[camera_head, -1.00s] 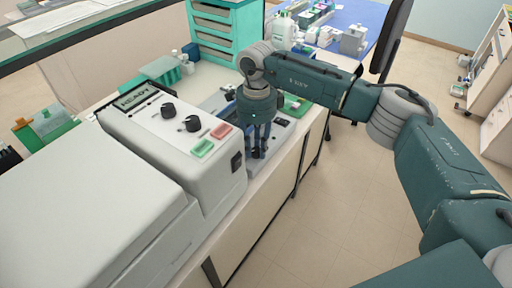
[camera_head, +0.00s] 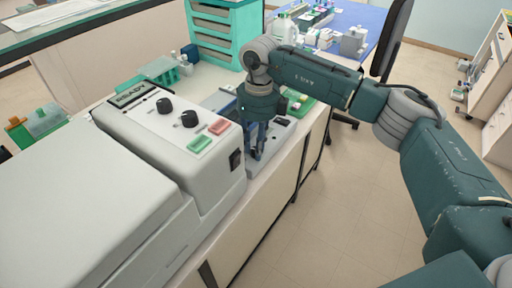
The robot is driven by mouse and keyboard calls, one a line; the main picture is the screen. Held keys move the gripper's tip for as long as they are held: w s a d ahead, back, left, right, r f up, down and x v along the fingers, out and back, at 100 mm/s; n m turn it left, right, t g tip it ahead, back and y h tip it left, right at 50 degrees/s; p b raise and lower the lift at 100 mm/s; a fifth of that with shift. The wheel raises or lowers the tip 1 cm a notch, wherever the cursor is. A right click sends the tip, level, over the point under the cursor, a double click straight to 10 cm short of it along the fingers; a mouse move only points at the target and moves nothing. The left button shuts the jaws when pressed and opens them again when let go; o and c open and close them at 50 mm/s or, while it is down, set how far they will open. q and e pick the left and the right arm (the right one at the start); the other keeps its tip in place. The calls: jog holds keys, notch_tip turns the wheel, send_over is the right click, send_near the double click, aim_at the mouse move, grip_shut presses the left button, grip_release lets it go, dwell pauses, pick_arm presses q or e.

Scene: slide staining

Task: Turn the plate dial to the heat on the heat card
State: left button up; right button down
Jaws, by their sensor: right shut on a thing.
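My right gripper (camera_head: 257,154) points down at the front edge of a low grey plate unit (camera_head: 280,146) on the bench, just right of the white machine. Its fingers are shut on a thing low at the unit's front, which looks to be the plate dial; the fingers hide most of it. A small dark display (camera_head: 282,122) shows on the unit right of the gripper. I cannot make out the heat card or any number on it. My left gripper is not in view.
A white machine (camera_head: 90,215) with a READY screen (camera_head: 131,95), two black knobs and a green and a red button stands close left of my gripper. A green tray (camera_head: 301,104) lies behind. Teal drawers (camera_head: 215,35) stand at the back. Open floor lies right.

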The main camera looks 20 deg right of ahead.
jog(key=shift+r, duration=0.1)
dwell(0.4)
jog(key=c, duration=1.5)
grip_release()
jog(key=shift+o, duration=0.2)
notch_tip(320, 180, up, 12)
jog(key=shift+d, duration=0.3)
jog(key=shift+w, duration=0.1)
